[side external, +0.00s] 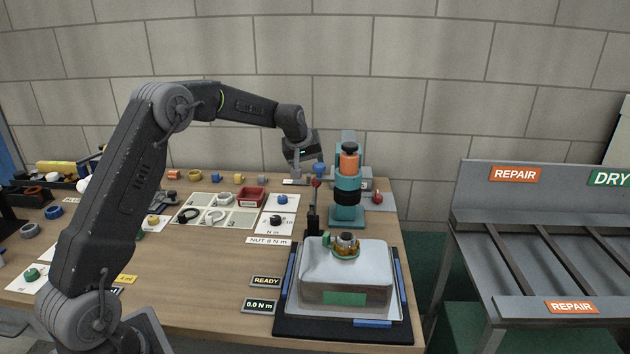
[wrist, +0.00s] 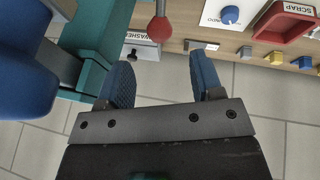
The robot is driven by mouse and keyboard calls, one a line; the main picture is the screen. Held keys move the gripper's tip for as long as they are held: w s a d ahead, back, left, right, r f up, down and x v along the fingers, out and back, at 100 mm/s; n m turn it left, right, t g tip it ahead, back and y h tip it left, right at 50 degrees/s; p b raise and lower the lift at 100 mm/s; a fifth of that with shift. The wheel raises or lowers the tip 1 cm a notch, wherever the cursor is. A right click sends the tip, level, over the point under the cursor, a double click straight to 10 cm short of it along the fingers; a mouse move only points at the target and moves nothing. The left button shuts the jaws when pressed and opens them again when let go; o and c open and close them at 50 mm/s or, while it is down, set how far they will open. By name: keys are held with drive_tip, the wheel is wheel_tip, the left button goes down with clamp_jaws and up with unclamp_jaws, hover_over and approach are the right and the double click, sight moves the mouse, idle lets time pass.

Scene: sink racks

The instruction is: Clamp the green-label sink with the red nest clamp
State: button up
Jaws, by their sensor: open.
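The grey-white sink (side external: 318,264) with a green label (side external: 344,299) rests upside down in a black-based nest (side external: 340,331) at the bench's front right. A brass fitting with a green ring (side external: 346,247) sits on top of it. A black upright lever with a red knob (side external: 316,182) stands at the nest's back left and looks like the clamp. My gripper (side external: 302,170) is high behind the nest, left of the teal press, well away from the sink. In the wrist view its two blue fingers (wrist: 163,78) are apart and empty. A red knob (wrist: 160,28) shows beyond the fingertips.
A teal press (side external: 347,190) with an orange top stands close to the right of my gripper. Its teal body fills the wrist view's upper left. A red scrap tray (side external: 251,196) and several small parts lie left. Grey racks (side external: 550,235) stand right, beyond a gap.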

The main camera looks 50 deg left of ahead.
drive_tip(key=x, duration=0.7)
drive_tip(key=shift+w+f, duration=0.1)
drive_tip(key=shift+f, duration=0.1)
clamp_jaws()
